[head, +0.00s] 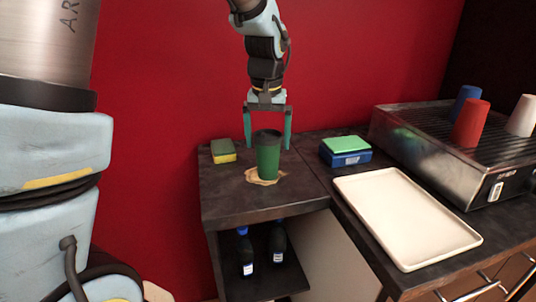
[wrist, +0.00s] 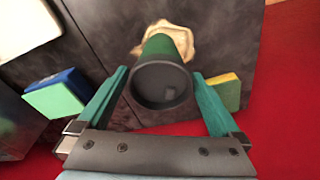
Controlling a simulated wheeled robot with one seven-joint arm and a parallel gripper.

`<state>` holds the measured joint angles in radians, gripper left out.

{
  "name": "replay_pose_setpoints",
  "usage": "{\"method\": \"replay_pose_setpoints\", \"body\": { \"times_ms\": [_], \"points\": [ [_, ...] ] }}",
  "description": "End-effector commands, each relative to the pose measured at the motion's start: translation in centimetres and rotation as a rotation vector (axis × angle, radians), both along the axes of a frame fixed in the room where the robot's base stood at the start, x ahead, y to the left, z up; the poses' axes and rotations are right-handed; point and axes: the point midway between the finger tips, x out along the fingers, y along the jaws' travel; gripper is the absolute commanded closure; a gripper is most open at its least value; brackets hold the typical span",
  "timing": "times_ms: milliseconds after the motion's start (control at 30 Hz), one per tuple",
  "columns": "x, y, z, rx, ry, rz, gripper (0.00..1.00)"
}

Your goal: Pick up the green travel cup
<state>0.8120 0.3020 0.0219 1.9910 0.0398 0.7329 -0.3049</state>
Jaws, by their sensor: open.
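The green travel cup (head: 268,158) stands upright on the dark counter, on a tan patch, in the head view. Its dark round top (wrist: 161,85) faces the camera in the wrist view. My gripper (head: 268,145) is open, pointing down, with its two teal fingers above and behind the cup, one to each side of it in the picture. In the wrist view my gripper (wrist: 160,88) has a finger on either side of the cup's top, with gaps between. Nothing is held.
A yellow-green sponge (head: 223,151) lies left of the cup. A blue box with a green top (head: 346,152) sits right. A cream tray (head: 405,215) and a metal machine (head: 440,150) with several cups stand further right. Bottles (head: 246,252) stand on the shelf below. A red wall is behind.

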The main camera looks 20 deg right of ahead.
Motion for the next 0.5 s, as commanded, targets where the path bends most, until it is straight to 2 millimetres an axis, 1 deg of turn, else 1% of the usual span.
{"method": "replay_pose_setpoints", "body": {
  "times_ms": [100, 200, 433, 467, 500],
  "points": [
    [0.1, -0.1, -1.5, 0.002, 0.002, 0.0, 0.0],
    [0.2, -0.2, -2.3, 0.0, 0.001, 0.0, 0.0],
    [0.3, -0.2, -2.5, -0.001, 0.0, 0.0, 0.0],
    [0.3, -0.2, -2.6, -0.001, 0.0, 0.0, 0.01],
    [0.3, -0.2, -2.5, -0.001, 0.0, 0.0, 0.06]
  ]
}}
